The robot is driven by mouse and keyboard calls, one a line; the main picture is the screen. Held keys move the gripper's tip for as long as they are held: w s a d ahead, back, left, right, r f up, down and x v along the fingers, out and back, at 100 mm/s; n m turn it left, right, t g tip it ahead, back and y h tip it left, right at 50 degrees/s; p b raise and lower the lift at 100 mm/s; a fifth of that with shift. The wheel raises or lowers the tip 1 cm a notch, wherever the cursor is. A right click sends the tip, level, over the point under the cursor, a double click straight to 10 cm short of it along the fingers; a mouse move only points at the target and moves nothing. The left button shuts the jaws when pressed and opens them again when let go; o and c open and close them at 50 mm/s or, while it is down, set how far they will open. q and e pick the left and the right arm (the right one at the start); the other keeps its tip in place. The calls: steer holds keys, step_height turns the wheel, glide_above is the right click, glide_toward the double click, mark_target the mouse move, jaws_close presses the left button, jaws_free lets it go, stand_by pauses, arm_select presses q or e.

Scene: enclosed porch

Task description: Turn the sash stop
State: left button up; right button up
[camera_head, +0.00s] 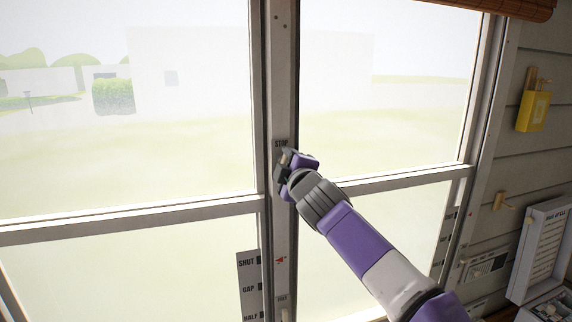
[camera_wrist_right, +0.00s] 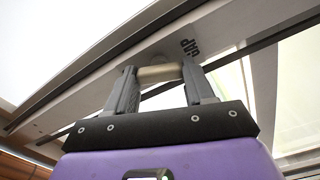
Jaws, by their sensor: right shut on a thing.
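The sash stop shows in the right wrist view as a pale cylindrical peg (camera_wrist_right: 160,73) on the white window post, beside a label that reads GAP. My right gripper (camera_wrist_right: 158,80) is shut on this peg, one grey finger on each side. In the head view my right gripper (camera_head: 284,161) is at the middle post (camera_head: 283,100), just below a small label that looks like STOP. The gripper hides most of the peg there. My left gripper is not in view.
A grey strip (camera_head: 248,284) marked SHUT, GAP and HALF is left of the post, with a red pointer (camera_head: 280,260) near it. A yellow object (camera_head: 533,110) hangs on the right wall above a wooden peg (camera_head: 505,201). A white board (camera_head: 541,248) stands at lower right.

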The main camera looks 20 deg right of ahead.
steer(key=shift+n, duration=1.9)
steer(key=o, duration=1)
steer(key=shift+o, duration=0.2)
steer(key=s+b, duration=0.3)
steer(key=s, duration=0.4)
steer(key=shift+s, duration=0.3)
steer(key=shift+d+f, duration=0.1)
steer(key=shift+d, duration=0.05)
